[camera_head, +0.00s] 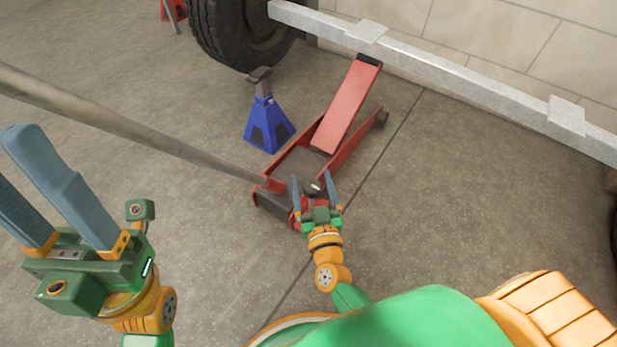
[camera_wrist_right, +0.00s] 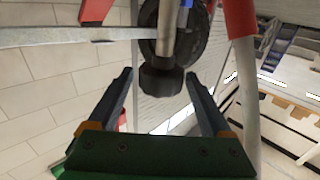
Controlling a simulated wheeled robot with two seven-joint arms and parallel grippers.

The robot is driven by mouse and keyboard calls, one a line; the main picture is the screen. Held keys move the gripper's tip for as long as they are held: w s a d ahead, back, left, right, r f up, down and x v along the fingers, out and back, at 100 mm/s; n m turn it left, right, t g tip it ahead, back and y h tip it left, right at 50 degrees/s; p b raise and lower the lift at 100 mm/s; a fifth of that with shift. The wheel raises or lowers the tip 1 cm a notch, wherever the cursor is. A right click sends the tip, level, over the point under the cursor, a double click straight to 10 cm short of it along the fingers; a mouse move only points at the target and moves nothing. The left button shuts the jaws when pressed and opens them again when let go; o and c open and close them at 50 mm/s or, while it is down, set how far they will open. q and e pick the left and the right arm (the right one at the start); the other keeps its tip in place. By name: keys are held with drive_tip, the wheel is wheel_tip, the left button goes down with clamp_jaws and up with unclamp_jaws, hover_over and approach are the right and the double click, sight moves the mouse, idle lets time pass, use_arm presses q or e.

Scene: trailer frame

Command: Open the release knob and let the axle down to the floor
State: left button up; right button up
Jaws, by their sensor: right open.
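The red floor jack (camera_head: 347,105) stands on the floor with its lifting arm raised and its far end close to the grey axle beam (camera_head: 455,70); I cannot tell whether they touch. The dark release knob (camera_head: 314,188) is at the jack's near end, with a pale mark on top. My right gripper (camera_head: 312,180) is open, its fingers on either side of the knob. In the right wrist view the knob (camera_wrist_right: 160,80) shows between the two fingers, apparently apart from both. My left gripper (camera_head: 12,165) is open and empty at the left, away from the jack.
The jack's long handle (camera_head: 130,125) slants in from the left to the jack's near end. A blue jack stand (camera_head: 268,125) stands left of the jack, near the black tyre (camera_head: 238,40). Another red stand (camera_head: 173,12) is at the back left. Floor right of the jack is clear.

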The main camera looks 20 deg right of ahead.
drive_tip(key=shift+w+d+f, duration=0.1)
drive_tip(key=shift+w+f, duration=0.05)
drive_tip(key=shift+w, duration=1.2)
clamp_jaws()
